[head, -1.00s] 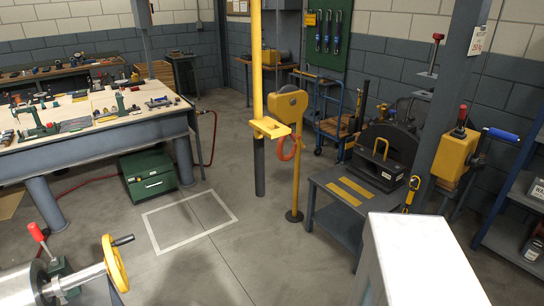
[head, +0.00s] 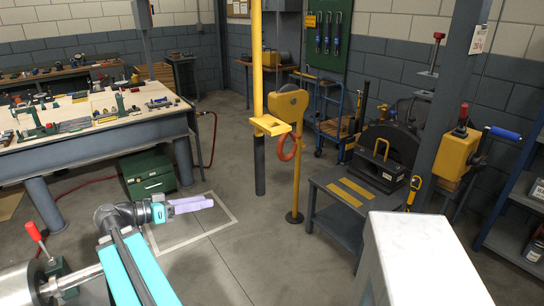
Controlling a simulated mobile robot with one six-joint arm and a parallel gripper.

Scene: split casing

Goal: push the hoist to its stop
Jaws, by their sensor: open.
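My gripper (head: 207,202), with lavender fingers on a dark wrist, is at the lower left, over the white-outlined floor square in this view. Its fingers point right and look empty. They appear clear of anything, though depth is hard to judge. No part is labelled as the hoist. A tall yellow post (head: 258,60) with a yellow bracket and dark lower end stands at centre. Beside it is a yellow stand (head: 291,104) with a rounded head and an orange ring (head: 287,147). A yellow box (head: 458,152) with a blue-gripped lever is on the grey column at right.
A workbench (head: 90,140) with tools stands at left, with a green cabinet (head: 148,174) under it. A grey low table (head: 335,197) carries a dark machine at right. A pale block (head: 415,255) fills the lower right. The floor between is open.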

